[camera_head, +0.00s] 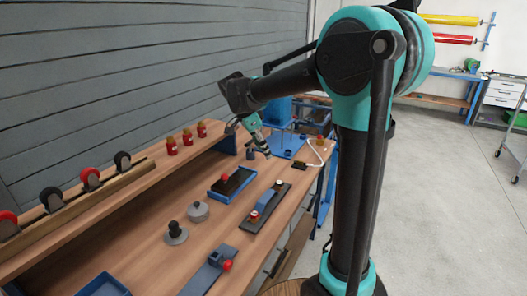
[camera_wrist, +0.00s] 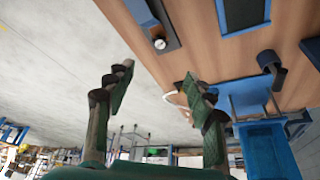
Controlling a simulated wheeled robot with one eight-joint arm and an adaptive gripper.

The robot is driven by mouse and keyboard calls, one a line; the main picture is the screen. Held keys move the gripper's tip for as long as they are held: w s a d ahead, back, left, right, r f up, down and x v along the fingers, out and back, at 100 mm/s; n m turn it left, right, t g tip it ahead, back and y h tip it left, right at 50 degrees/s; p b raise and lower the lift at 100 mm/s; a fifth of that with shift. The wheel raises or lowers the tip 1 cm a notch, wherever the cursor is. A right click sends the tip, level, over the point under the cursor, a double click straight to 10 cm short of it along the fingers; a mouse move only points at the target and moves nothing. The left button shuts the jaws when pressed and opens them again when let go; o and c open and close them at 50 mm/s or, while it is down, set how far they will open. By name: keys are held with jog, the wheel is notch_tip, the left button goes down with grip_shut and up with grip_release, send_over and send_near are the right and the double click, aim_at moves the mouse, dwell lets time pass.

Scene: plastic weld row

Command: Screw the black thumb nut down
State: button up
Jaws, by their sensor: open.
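I cannot tell for sure which part is the black thumb nut. A dark knob on a round grey base (camera_head: 175,233) stands on the workbench (camera_head: 150,262) in the head view. A grey disc with a dark knob (camera_head: 197,210) is just behind it. A black strip fixture (camera_head: 265,207) carries a blue block, a red-topped part and a pale round part; the pale part (camera_wrist: 160,44) seems to show in the wrist view. My gripper (camera_head: 262,147) hangs over the bench's far part, well away from the dark knobs. In the wrist view its fingers (camera_wrist: 155,88) are wide apart with nothing between them.
A blue tray with a red knob (camera_head: 215,193), a blue clamp with a red knob (camera_head: 205,276) and a blue bin (camera_head: 103,287) are on the bench. A dark cylinder (camera_head: 250,154) and blue stand (camera_head: 287,148) are near my gripper. A raised shelf (camera_head: 140,172) runs along the wall.

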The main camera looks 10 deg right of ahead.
aim_at(280, 184)
jog(key=x, duration=1.7)
jog(key=shift+w+f, duration=0.1)
jog(key=shift+w, duration=0.05)
jog(key=c, duration=1.2)
jog(key=shift+m, duration=0.4)
jog(key=shift+c, duration=0.2)
jog(key=o, duration=1.6)
